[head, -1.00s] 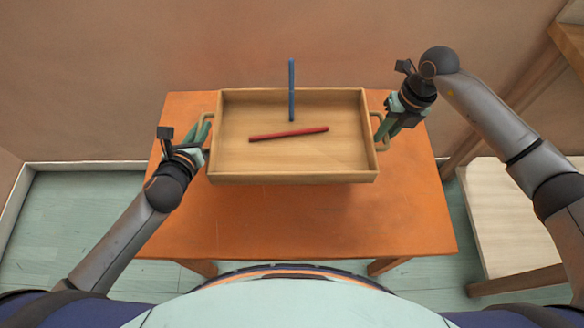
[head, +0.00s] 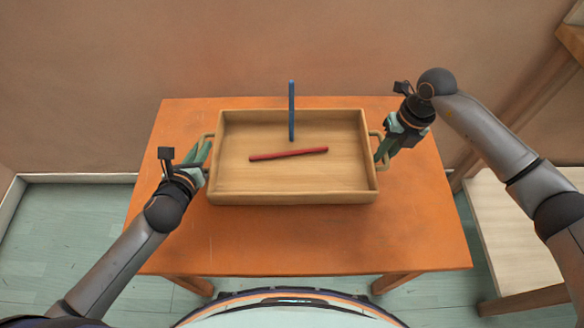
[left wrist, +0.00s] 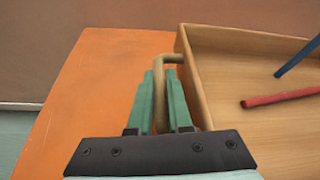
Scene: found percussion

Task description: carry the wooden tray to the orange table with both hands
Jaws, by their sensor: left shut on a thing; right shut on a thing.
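The wooden tray (head: 240,180) is level over the middle of the orange table (head: 420,230). I cannot tell whether its base touches the tabletop. A red stick (head: 288,154) lies in it, and a blue stick (head: 291,110) leans over its far wall. My left gripper (head: 204,160) is shut on the tray's left handle; in the left wrist view its green fingers (left wrist: 162,105) stand either side of the handle (left wrist: 160,75). My right gripper (head: 383,152) is shut on the right handle, partly hidden by its own fingers.
A plain brown wall (head: 230,50) stands close behind the table. A pale wooden piece of furniture (head: 515,235) stands at the right, beside my right arm. Orange tabletop is bare in front of the tray and on both sides.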

